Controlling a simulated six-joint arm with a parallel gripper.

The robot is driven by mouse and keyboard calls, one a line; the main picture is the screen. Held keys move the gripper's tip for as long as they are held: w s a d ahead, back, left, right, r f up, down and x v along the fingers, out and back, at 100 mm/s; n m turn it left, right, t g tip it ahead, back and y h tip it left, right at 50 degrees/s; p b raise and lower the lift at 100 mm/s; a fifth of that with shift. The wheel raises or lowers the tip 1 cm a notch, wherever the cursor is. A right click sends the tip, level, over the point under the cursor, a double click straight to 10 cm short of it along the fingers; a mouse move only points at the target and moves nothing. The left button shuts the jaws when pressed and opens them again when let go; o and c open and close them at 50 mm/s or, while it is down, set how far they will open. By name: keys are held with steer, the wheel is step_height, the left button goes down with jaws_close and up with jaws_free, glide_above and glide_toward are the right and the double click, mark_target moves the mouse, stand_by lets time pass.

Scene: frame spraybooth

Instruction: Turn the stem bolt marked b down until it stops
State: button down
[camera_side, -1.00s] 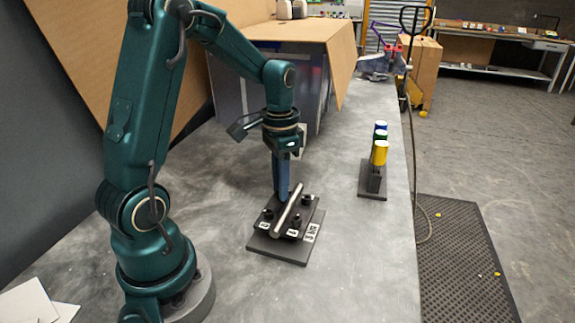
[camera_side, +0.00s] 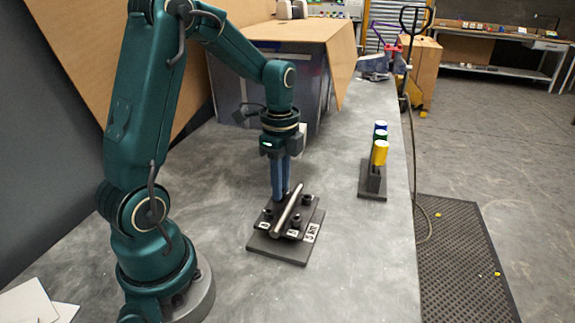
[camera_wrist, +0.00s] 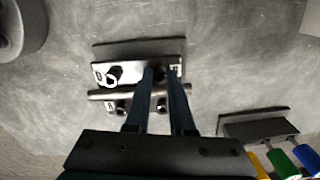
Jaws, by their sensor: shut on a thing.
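A dark clamp plate on a flat base (camera_side: 270,250) holds a metal bar (camera_side: 287,212) lying across it, with several dark bolts around the bar. My gripper (camera_side: 281,197) points straight down at the far bolt, with its blue fingers shut around the bolt's head. In the wrist view, the fingertips (camera_wrist: 161,72) close on this bolt, whose head is mostly hidden between them. Other bolts show at the near left (camera_side: 268,213), near right (camera_side: 296,220) and far right (camera_side: 306,199). White letter labels sit beside the bolts; I cannot read surely which is b.
A rack (camera_side: 372,192) with yellow, green and blue-handled tools (camera_side: 380,152) stands to the right near the bench edge. A large box (camera_side: 230,95) stands behind my arm. The grey bench (camera_side: 345,260) around the base is clear.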

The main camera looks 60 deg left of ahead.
steer(key=shift+m, duration=2)
steer(key=c, duration=0.8)
jaws_free()
steer(key=shift+o, duration=0.2)
steer(key=shift+r, duration=2.55)
